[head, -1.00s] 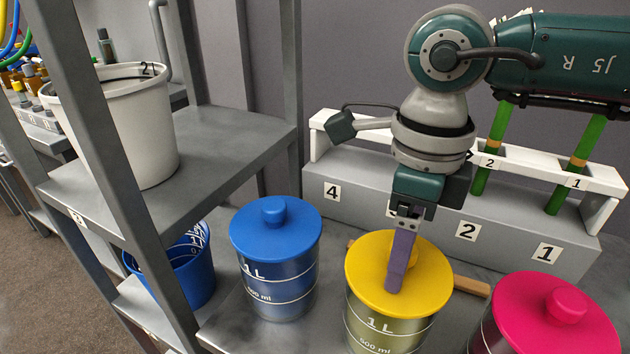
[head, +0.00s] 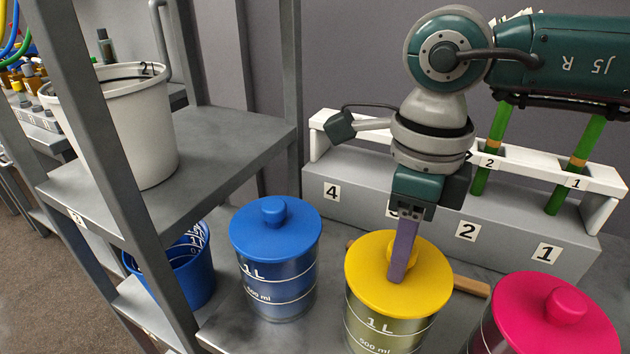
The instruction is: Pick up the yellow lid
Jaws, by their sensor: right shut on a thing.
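The yellow lid (head: 425,286) sits on a clear canister (head: 385,330) marked 1 L, between the blue-lidded and pink-lidded canisters. My right gripper (head: 400,272) comes down from above, with its purple finger over the middle of the yellow lid. It is shut on the lid's knob, which is mostly hidden behind the finger. The lid looks level and I see no gap between it and the canister. My left gripper is out of view.
A canister with a blue lid (head: 275,232) stands left, one with a pink lid (head: 530,315) right. Behind are a numbered rack (head: 400,190) with green stems and a wooden stick (head: 470,286). A shelf (head: 215,150) at left holds a white bucket (head: 140,130); a blue bucket (head: 190,275) is below.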

